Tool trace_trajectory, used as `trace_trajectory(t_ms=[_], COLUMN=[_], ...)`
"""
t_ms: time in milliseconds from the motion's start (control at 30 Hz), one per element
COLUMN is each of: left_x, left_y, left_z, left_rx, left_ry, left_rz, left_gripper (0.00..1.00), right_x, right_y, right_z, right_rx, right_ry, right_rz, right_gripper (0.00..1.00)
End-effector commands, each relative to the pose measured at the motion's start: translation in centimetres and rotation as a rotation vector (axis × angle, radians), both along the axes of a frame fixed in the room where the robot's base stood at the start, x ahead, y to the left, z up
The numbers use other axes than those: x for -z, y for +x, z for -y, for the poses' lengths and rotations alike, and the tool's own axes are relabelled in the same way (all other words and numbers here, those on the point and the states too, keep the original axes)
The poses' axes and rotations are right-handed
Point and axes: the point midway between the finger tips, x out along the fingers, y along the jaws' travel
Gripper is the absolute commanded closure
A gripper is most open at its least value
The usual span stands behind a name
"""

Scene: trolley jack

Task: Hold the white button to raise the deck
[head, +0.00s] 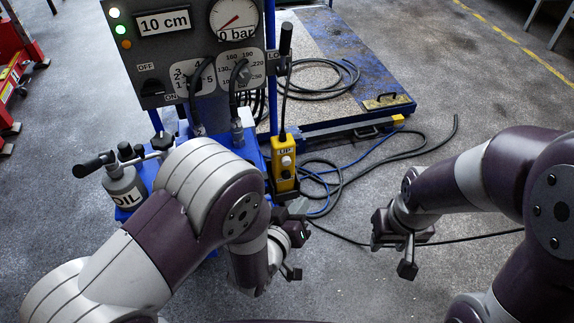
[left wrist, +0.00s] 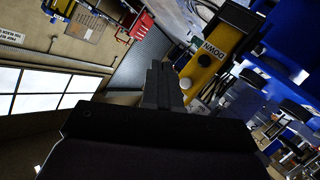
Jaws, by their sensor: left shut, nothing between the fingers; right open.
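The yellow pendant (head: 283,173) hangs on the front of the blue control stand, with an UP label and a pale round button (head: 286,161) on its face. In the left wrist view the pendant (left wrist: 208,62) shows a DOWN label and lies just beyond my fingers. My left gripper (head: 295,255) is shut and empty, below the pendant in the head view; its closed fingers show in the left wrist view (left wrist: 163,86). I see no clear contact with the button. My right gripper (head: 393,255) is open and empty over the floor. The deck (head: 345,60) is a low blue-edged platform.
The panel's display (head: 164,22) reads 10 cm and its gauge (head: 235,19) reads 0 bar. An oil can (head: 124,186) stands at the stand's left. Hoses (head: 400,150) lie on the floor. A red frame (head: 12,60) is at far left. The floor at right is mostly clear.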

Motion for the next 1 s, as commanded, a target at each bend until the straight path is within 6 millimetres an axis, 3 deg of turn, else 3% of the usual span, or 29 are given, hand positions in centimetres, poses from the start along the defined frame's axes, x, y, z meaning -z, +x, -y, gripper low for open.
trace_trajectory(t_ms=[167, 600, 1000], left_x=[0.1, 0.1, 0.0], left_y=[1.2, 6.9, 8.4], left_z=[-0.4, -2.3, -2.8], left_rx=[-0.005, -0.004, -0.001], left_ry=[-0.001, 0.001, 0.002], left_rz=[0.0, -0.001, -0.001], left_gripper=[1.0, 1.0, 1.0], right_x=[0.2, 1.0, 1.1], right_y=[0.0, 0.0, 0.0], right_z=[0.0, 0.0, 0.0], right_rx=[0.0, 0.0, 0.0], right_ry=[0.0, 0.0, 0.0], right_rz=[0.0, -0.001, 0.0], right_gripper=[0.57, 0.57, 0.57])
